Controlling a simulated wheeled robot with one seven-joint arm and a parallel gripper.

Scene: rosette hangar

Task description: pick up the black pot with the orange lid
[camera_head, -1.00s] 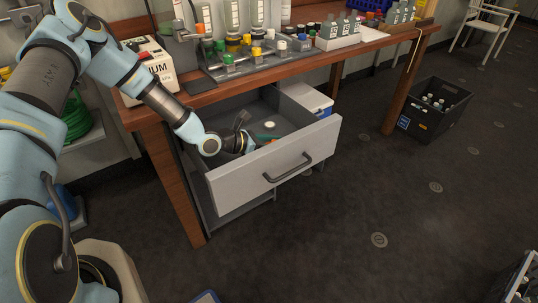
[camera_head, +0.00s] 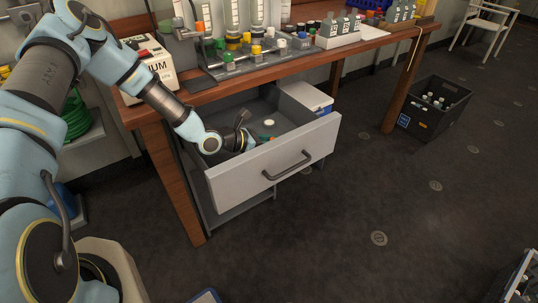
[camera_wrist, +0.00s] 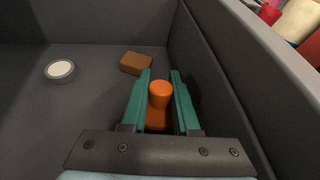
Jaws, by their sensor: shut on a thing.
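In the wrist view, the orange lid (camera_wrist: 160,92) with its knob stands between the two green fingers of my gripper (camera_wrist: 160,82). More orange shows below the knob. The black body of the pot cannot be made out. My gripper is shut on the pot at its orange top, close to the right-hand drawer wall in that view. In the head view, my gripper is down inside the open drawer (camera_head: 237,184), and the drawer front partly hides it and the pot.
A brown block (camera_wrist: 136,63) lies just beyond my fingers on the drawer floor. A round white-topped thing (camera_wrist: 60,70) lies farther left; it also shows in the head view (camera_head: 268,122). The wooden bench (camera_head: 195,98) overhangs the drawer, with bottles on top.

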